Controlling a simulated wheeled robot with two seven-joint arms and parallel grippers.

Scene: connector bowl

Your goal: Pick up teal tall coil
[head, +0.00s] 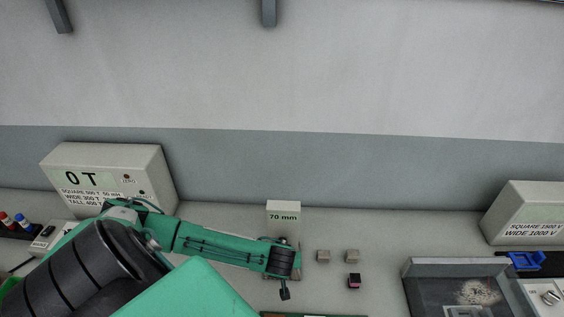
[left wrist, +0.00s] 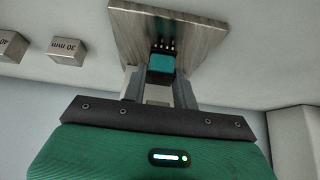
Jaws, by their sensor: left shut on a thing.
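The teal tall coil (left wrist: 162,65) shows in the left wrist view as a small teal block with a dark end and several thin metal pins. It sits between the two fingers of my left gripper (left wrist: 159,88), which is shut on it. The pins point toward a large grey streaked block (left wrist: 190,38); I cannot tell whether they touch it. In the head view my left gripper (head: 284,291) is at bottom centre, pointing down, and its wrist hides the coil. My right gripper is not in view.
Two small grey blocks (head: 323,256) (head: 352,256) and a black and pink part (head: 354,281) lie right of my gripper. A grey tray (head: 422,290) and a labelled box (head: 525,205) are at right; another box (head: 145,165) stands left.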

